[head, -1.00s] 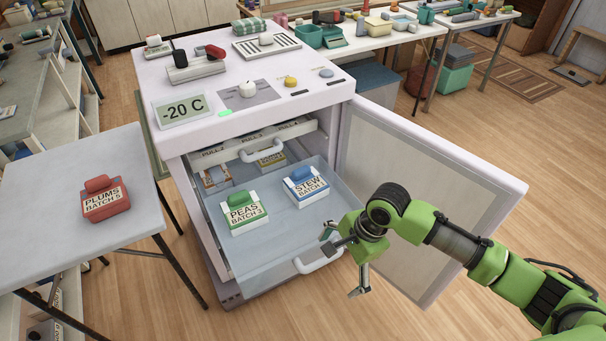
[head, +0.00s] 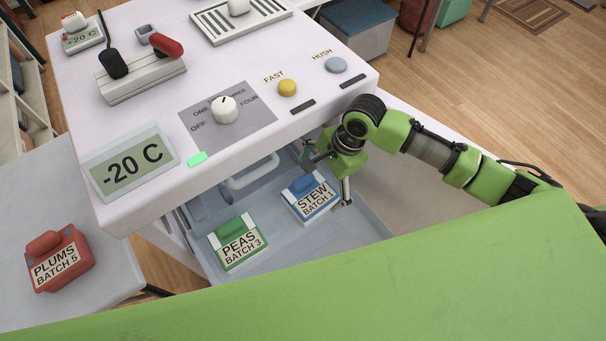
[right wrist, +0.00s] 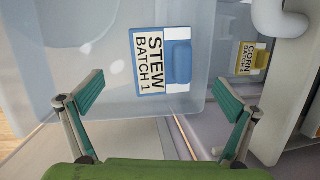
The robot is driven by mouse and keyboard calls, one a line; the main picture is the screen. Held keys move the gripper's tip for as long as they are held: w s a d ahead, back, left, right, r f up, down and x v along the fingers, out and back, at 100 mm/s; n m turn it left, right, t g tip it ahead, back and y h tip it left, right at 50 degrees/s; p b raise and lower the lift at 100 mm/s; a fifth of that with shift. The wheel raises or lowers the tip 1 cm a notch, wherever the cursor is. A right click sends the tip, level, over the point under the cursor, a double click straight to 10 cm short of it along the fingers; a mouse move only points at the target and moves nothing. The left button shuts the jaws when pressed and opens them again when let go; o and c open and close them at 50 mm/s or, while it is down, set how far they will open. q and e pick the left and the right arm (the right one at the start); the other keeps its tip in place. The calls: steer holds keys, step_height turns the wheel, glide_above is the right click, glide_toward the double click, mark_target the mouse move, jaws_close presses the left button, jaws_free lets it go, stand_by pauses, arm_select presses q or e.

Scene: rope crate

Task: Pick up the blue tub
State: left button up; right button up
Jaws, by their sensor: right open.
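The blue tub (head: 311,197), labelled STEW BATCH 1, sits in the open clear freezer drawer (head: 290,240). My right gripper (head: 328,180) is open and empty, at the right side of the tub in the head view. The right wrist view shows its two fingers (right wrist: 161,88) wide apart, with the tub beyond them, not between them. I cannot tell its exact height above the tub. My left gripper is not in view.
A green-lidded PEAS tub (head: 238,242) lies left of the blue tub. The freezer top (head: 240,70) and its front edge rise close behind. A CORN tub (right wrist: 250,58) lies under an upper drawer. A red PLUMS tub (head: 58,258) is on the side table (head: 100,300).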

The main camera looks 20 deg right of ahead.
mark_target(310, 195)
steer(key=shift+w, duration=0.25)
steer(key=shift+w+f, duration=0.1)
steer(key=shift+f, duration=0.1)
steer(key=x, duration=0.7)
steer(key=shift+c, duration=0.4)
